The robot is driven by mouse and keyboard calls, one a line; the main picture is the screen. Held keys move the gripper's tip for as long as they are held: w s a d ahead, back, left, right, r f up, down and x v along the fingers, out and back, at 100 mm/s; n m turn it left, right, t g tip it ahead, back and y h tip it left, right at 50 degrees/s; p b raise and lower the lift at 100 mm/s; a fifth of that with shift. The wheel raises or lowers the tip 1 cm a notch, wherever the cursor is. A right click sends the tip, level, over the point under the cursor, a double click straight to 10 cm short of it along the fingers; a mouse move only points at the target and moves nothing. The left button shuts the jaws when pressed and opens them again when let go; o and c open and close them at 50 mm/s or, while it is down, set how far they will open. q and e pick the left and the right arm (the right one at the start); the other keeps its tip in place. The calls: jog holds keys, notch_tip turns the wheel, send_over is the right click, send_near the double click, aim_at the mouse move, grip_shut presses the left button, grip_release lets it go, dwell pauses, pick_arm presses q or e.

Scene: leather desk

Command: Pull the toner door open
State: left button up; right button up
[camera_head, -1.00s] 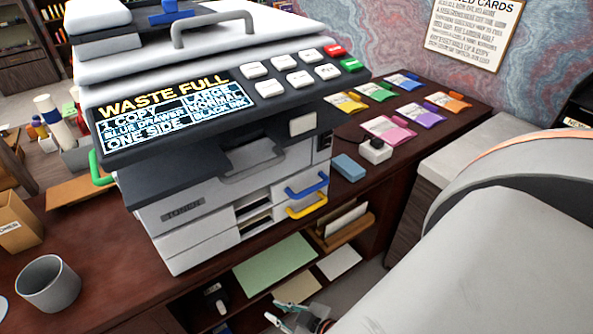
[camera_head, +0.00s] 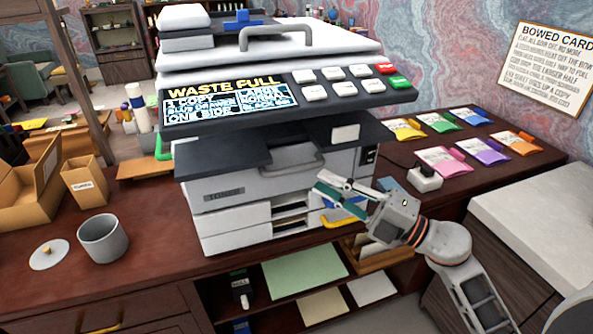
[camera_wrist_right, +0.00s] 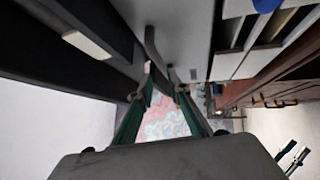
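The copier's toner door is not labelled; the front panel (camera_head: 235,182) under the dark top looks closed. A grey handle (camera_head: 292,160) sits at its upper edge. My right gripper (camera_head: 318,192) is in front of the copier, just right of and below this handle, with its fingers apart and nothing between them. In the right wrist view its green-padded fingers (camera_wrist_right: 164,78) reach toward a grey bar (camera_wrist_right: 154,50), probably the handle; contact cannot be told. A small pair of fingers (camera_wrist_right: 294,158) at the lower right there may be my left gripper; its state is unclear.
The copier's display (camera_head: 230,101) reads WASTE FULL. Coloured packets (camera_head: 443,161) lie right. An open shelf (camera_head: 305,275) is underneath.

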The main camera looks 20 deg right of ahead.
aim_at(296, 166)
jog(key=w+a, duration=0.1)
jog(key=w, duration=0.1)
jog(key=w+a+r+n, duration=0.1)
jog(key=a, duration=0.1)
jog(key=w+a+n+g+p, duration=0.1)
jog(key=w+a, duration=0.1)
jog(key=shift+w+a+r, duration=0.2)
jog(key=shift+w+a, duration=0.05)
jog(key=shift+w, duration=0.05)
grip_shut()
